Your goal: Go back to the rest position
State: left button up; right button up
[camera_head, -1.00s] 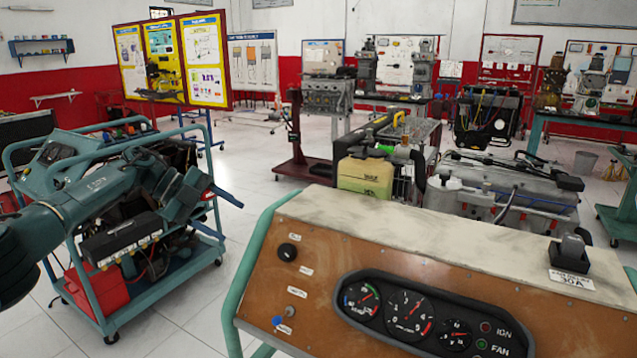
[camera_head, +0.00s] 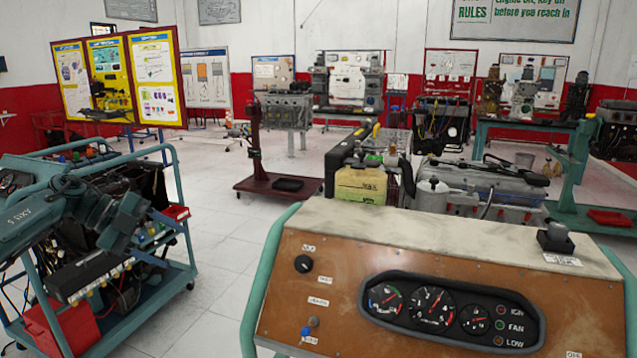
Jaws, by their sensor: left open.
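My left arm comes in from the left edge, dark teal with lettering on it. My left gripper (camera_head: 140,226) is in front of the teal-framed engine trainer cart (camera_head: 190,245) at the left. It is open and I see nothing held in it. My right gripper is not in view.
A wooden control panel (camera_head: 330,270) with gauges (camera_head: 432,306) and a green tube frame fills the front right. Behind it stands an engine with a yellowish tank (camera_head: 361,186). Tiled floor (camera_head: 230,235) is free between cart and panel. A yellow display board (camera_head: 118,80) stands behind.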

pick_arm(q)
jog(key=s+d+f+n+t+h+p, duration=0.15)
jog(key=s+d+f, duration=0.3)
jog(key=d, duration=0.45)
jog(key=s+d+f+n+t+h+b, duration=0.1)
jog(key=s+d+f+n+t+h, duration=0.2)
jog(key=d+f, duration=0.45)
jog(key=s+d+f+n+t+h+p, duration=0.1)
jog(key=s+d+f+n+t+h, duration=0.2)
jog(key=d, duration=0.8)
jog(key=s+a+f+n+y, duration=0.4)
jog(key=s+n, duration=0.1)
jog(key=s, duration=0.2)
jog(key=s+a+f+n+y+p, duration=0.1)
jog(key=s+a+f+n+y, duration=0.2)
jog(key=s+f+n+y, duration=0.2)
jog(key=s+a+f+n+y, duration=0.4)
jog(key=s+f+n+y, duration=0.1)
jog(key=s, duration=0.5)
jog(key=shift+s+a, duration=0.25)
jog(key=shift+a, duration=0.1)
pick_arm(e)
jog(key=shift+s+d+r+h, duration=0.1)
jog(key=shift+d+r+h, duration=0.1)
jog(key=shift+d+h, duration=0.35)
pick_arm(q)
jog(key=shift+n, duration=0.25)
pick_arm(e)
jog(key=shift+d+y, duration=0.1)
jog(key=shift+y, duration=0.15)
